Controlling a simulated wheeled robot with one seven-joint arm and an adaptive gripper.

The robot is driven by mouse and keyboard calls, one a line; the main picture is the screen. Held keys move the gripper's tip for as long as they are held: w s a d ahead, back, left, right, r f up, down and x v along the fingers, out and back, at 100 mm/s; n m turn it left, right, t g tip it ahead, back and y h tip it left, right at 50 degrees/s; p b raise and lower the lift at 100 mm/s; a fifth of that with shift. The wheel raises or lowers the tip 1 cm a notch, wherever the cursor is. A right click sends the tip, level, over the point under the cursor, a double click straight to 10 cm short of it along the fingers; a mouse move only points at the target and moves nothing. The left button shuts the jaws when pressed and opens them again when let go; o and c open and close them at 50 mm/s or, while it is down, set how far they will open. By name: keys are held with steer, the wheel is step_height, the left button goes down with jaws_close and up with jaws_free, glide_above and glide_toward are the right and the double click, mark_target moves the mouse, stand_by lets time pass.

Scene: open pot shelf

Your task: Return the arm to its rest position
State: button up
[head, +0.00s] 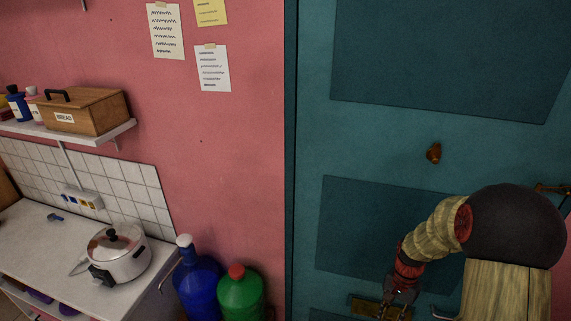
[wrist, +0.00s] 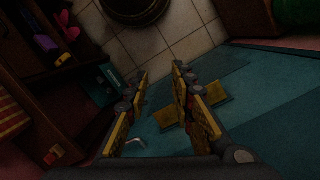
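My gripper (head: 396,303) hangs low in front of the teal door (head: 432,60) in the head view, pointing down near the bottom edge of the picture. My arm comes in from the lower right. In the wrist view my gripper (wrist: 160,80) has its two yellow-padded fingers apart, with nothing between them. The door (wrist: 245,120) and floor tiles (wrist: 180,20) lie beyond them.
A counter (head: 40,240) with a lidded pot (head: 120,262) stands at left, below a shelf with a bread box (head: 85,110). Blue (head: 197,285) and green (head: 240,297) bottles stand beside it. A dark shelf unit (wrist: 50,90) fills the wrist view's left.

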steer(key=s+a+r+n+t+b, duration=0.3)
steer(key=s+a+r+b, duration=0.3)
steer(key=s+r, duration=0.2)
steer(key=s+a+r+n+t+b, duration=0.4)
steer(key=s+a+r+n+b, duration=0.2)
steer(key=s+r, duration=0.3)
steer(key=shift+s+a+b, duration=0.3)
steer(key=shift+a+b, duration=0.1)
steer(key=shift+b, duration=0.35)
steer(key=shift+r, duration=0.15)
stand_by(1.0)
